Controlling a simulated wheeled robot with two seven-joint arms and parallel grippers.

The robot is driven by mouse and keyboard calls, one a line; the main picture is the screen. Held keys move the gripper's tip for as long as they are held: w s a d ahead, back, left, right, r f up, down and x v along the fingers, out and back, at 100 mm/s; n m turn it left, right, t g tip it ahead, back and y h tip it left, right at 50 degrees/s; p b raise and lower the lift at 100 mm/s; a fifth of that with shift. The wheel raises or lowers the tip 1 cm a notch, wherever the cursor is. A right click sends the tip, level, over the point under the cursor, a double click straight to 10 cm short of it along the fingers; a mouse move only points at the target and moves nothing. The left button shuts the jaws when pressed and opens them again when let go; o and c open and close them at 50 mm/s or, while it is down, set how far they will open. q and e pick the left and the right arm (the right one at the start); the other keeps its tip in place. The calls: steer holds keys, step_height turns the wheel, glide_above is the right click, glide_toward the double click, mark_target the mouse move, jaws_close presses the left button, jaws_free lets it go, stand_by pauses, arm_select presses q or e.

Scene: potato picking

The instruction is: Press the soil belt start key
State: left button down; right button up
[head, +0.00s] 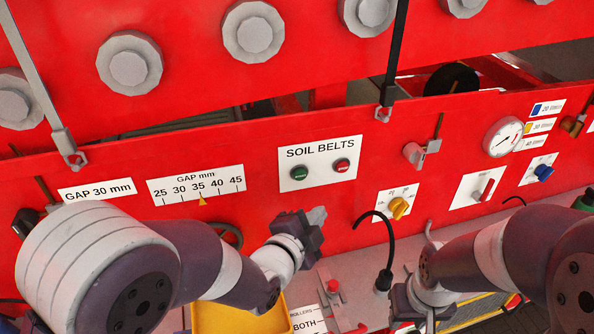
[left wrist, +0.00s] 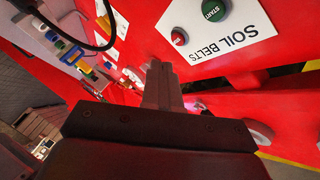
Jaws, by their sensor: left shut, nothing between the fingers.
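The SOIL BELTS plate (head: 320,151) is a white label on the red machine panel. It carries a green key (head: 299,173) at left and a red key (head: 342,165) at right. In the left wrist view the green key (left wrist: 213,9) reads START, with the red key (left wrist: 179,36) beside it. My left gripper (head: 318,215) is shut and empty, below the plate and apart from the keys. Its closed fingers (left wrist: 161,82) also show in the wrist view. My right gripper (head: 428,318) is low at the bottom right; its fingers are partly cut off.
A yellow knob (head: 398,208), a red-handled switch (head: 487,189) and a round gauge (head: 503,137) are right of the plate. A black bent cable (head: 388,235) rises between my grippers. A yellow bin (head: 240,318) is under my left arm. A gap scale (head: 197,185) is at left.

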mark_target(300, 175)
arm_select(q)
steer(key=w+a, duration=0.2)
steer(key=w, duration=0.6)
steer(key=shift+a, duration=0.4)
arm_select(e)
steer(key=shift+s+r, duration=0.15)
steer(key=shift+s, duration=0.1)
stand_by(1.7)
arm_select(q)
steer(key=shift+w+a, duration=0.1)
steer(key=shift+w, duration=0.25)
arm_select(e)
steer(key=shift+f, duration=0.3)
arm_select(q)
steer(key=shift+w+a+b, duration=0.15)
steer(key=shift+w+b, duration=0.2)
steer(key=shift+b, duration=0.05)
arm_select(e)
steer(key=shift+f, duration=0.2)
stand_by(0.4)
arm_select(q)
steer(key=shift+s+d+b, duration=0.25)
steer(key=shift+s+b, duration=0.2)
steer(key=shift+s, duration=0.35)
arm_select(e)
steer(key=shift+f, duration=0.4)
